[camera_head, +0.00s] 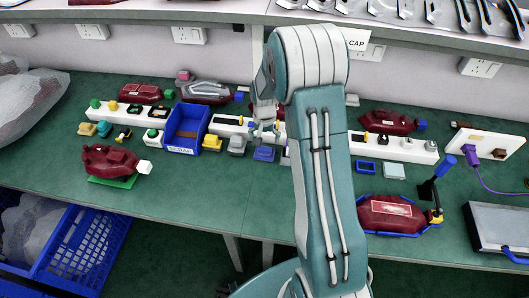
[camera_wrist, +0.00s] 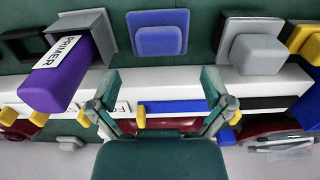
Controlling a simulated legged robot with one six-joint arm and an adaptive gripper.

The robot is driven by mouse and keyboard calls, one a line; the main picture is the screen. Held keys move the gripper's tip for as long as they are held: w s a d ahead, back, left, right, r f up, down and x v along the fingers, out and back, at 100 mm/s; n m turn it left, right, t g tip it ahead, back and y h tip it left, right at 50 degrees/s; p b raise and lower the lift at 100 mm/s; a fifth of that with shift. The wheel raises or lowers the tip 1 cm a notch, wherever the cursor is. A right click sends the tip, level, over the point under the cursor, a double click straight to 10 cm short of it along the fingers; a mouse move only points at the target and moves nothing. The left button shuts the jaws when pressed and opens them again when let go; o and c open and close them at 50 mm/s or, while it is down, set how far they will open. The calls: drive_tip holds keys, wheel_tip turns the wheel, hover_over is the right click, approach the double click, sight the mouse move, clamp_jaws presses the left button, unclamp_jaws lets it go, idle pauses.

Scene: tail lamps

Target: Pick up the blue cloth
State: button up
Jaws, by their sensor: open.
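A small blue piece that may be the blue cloth (camera_head: 264,153) lies on the green bench in front of the long white rack. In the wrist view it is a rounded blue pad (camera_wrist: 157,40) at the top centre, on a slightly larger blue base. I cannot tell its material. My gripper (camera_head: 265,128) hangs above the white rack, just behind the blue piece. In the wrist view my gripper (camera_wrist: 160,84) has its two fingers spread wide with nothing between them. The blue piece is beyond the fingertips, apart from them.
A purple PRIMER container (camera_wrist: 62,75) and a grey block (camera_wrist: 256,52) flank the blue piece. The white rack (camera_wrist: 180,85) runs under my fingers. A blue bin (camera_head: 186,128) stands at the left. Dark red lamps (camera_head: 110,160) lie around. The front bench strip is mostly clear.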

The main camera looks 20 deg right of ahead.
sight(264, 148)
wheel_tip(264, 148, down, 5)
drive_tip(key=shift+s, duration=0.15)
drive_tip(key=c, duration=0.9)
drive_tip(key=shift+o, duration=0.2)
drive_tip(key=shift+a, duration=0.1)
wheel_tip(264, 148, up, 10)
drive_tip(key=shift+r, duration=0.1)
